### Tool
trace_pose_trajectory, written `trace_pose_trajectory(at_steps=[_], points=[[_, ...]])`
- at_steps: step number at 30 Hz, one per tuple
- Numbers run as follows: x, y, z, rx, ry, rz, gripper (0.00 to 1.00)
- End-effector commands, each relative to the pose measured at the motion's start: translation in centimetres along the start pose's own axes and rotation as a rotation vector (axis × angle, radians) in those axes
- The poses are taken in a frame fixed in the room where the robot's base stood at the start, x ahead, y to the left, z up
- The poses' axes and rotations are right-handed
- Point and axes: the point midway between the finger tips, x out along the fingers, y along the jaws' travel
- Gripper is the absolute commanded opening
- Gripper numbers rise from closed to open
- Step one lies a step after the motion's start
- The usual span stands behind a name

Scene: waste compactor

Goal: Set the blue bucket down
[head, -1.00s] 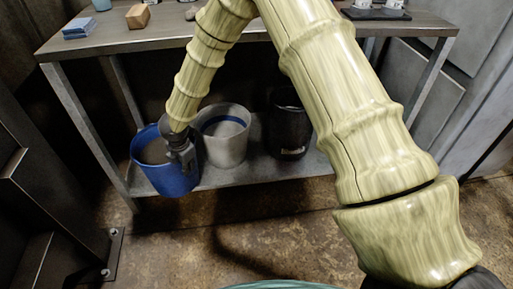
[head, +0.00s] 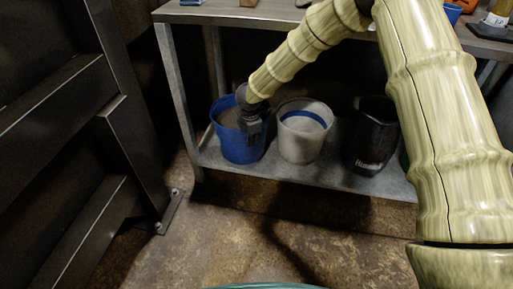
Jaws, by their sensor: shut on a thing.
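The blue bucket (head: 238,149) is upright at the left end of the table's lower shelf (head: 285,170). My gripper (head: 251,122) reaches down from above and is shut on the bucket's near right rim. Its fingers are dark and partly blend with the bucket's inside. The bucket's base shows within the shelf's outline, but I cannot tell whether it rests on the shelf or hangs just above it.
A white bucket with a blue band (head: 300,143) stands to the right of the blue one. A black bin (head: 373,140) is further right. A metal table leg (head: 178,100) rises at the left. Dark steel framework (head: 75,140) fills the left side.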

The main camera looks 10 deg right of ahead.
Motion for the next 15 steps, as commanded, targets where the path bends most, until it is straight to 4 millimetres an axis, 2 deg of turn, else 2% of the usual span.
trace_pose_trajectory(at_steps=[1, 15], points=[[0.1, 1.1, 0.1, 0.001, 0.002, 0.009, 0.00], [1.7, 7.3, 1.0, 0.002, 0.001, 0.009, 0.00]])
